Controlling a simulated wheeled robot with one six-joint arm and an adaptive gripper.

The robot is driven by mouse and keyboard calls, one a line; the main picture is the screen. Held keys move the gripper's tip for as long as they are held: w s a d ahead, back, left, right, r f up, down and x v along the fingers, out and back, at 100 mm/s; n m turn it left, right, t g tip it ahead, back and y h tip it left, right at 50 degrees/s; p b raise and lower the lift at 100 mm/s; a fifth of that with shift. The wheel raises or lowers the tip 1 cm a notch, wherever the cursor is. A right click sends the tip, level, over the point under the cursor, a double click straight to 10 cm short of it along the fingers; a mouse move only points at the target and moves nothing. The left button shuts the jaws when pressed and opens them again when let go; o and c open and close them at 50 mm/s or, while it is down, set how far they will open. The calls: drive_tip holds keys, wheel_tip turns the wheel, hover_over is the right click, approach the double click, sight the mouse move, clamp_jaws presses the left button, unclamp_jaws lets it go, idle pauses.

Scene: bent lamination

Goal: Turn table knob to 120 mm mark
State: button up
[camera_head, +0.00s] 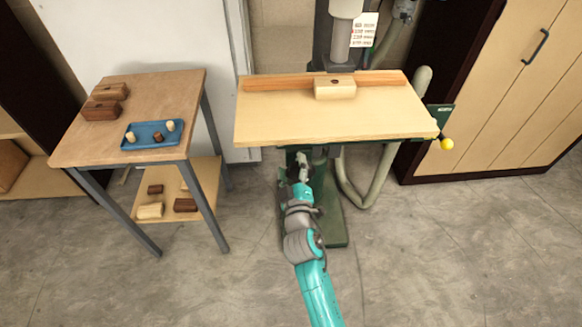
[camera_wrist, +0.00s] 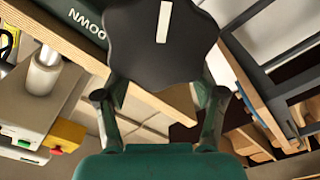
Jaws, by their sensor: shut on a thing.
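The table knob (camera_wrist: 160,55) is a dark lobed handwheel with a white line that points nearly straight up in the wrist view. My gripper (camera_wrist: 160,92) has its two fingers at the knob's lower left and right edges and is shut on it. In the head view my gripper (camera_head: 301,163) is just below the front edge of the machine's table (camera_head: 270,120), where the knob cannot be made out. No millimetre scale or 120 mm mark can be read in either view.
A wooden block (camera_head: 335,92) sits by the fence (camera_head: 278,84) on the machine table. A side table (camera_head: 160,100) with a blue tray (camera_head: 140,142) stands at left. Floor at front is clear.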

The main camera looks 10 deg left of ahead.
drive_tip(key=shift+w+d+f+h, duration=0.15)
drive_tip(key=shift+d+f+h, duration=0.1)
drive_tip(key=shift+d+f, duration=0.4)
drive_tip(key=shift+w+d+f+h, duration=0.1)
drive_tip(key=shift+d+f+h, duration=0.15)
drive_tip(key=shift+d+f, duration=0.35)
drive_tip(key=o, duration=1.1)
drive_tip(key=shift+f, duration=0.1)
drive_tip(key=shift+o, duration=0.8)
drive_tip(key=shift+w+d, duration=0.2)
drive_tip(key=shift+d, duration=0.1)
drive_tip(key=shift+a+r, duration=0.2)
drive_tip(key=shift+s+a, duration=0.1)
drive_tip(key=shift+s, duration=0.25)
drive_tip(key=v, duration=1.1)
drive_tip(key=shift+s+d, duration=0.2)
drive_tip(key=shift+d, duration=0.15)
